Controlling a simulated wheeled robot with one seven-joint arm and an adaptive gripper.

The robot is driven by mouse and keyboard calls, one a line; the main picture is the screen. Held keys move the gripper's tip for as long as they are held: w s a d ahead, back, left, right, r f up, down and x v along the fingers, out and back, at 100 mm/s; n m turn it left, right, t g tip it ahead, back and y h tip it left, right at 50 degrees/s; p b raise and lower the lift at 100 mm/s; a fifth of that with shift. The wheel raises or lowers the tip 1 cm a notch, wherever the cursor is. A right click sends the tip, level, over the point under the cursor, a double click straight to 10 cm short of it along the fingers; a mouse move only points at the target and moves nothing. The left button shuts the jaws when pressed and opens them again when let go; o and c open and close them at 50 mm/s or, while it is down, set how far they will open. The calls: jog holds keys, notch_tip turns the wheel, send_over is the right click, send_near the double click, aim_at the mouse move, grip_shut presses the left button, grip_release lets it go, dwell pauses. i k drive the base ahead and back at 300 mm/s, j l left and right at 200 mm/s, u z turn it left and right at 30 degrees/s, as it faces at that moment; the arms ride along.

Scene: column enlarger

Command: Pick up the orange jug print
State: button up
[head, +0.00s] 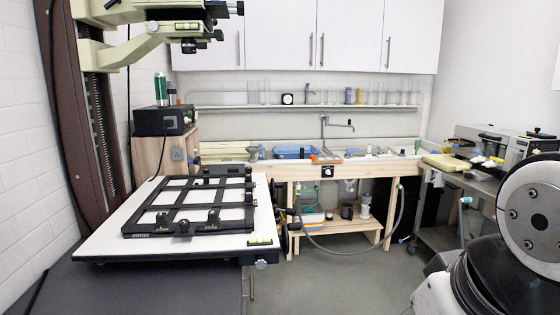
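A small, flat-looking orange item (325,158) shows at the front edge of the sink bench, across the room. It is too small to tell whether it is the orange jug print, and I make out no clear jug shape elsewhere. My gripper is not in view. Only a white and dark link of my own arm shows at the lower right, far from the sink bench.
The enlarger's white baseboard (107,240) with a black frame easel (170,219) fills the left foreground. The wooden sink bench (270,171) holds blue trays (293,152). A steel cart (437,238) stands right. Grey floor (345,272) is open between.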

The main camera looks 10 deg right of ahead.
aim_at(327, 158)
jog(key=i+l+z, duration=0.35)
jog(key=i, duration=0.2)
jog(key=i+z, duration=0.35)
jog(key=i, duration=0.2)
jog(key=i+z, duration=0.1)
jog(key=i, duration=2)
jog(key=i+u, duration=0.1)
jog(key=i, duration=0.5)
jog(key=i+l+u, duration=0.1)
jog(key=i, duration=0.5)
jog(key=i+l+u, duration=0.1)
jog(key=i+l, duration=0.15)
jog(key=i, duration=0.35)
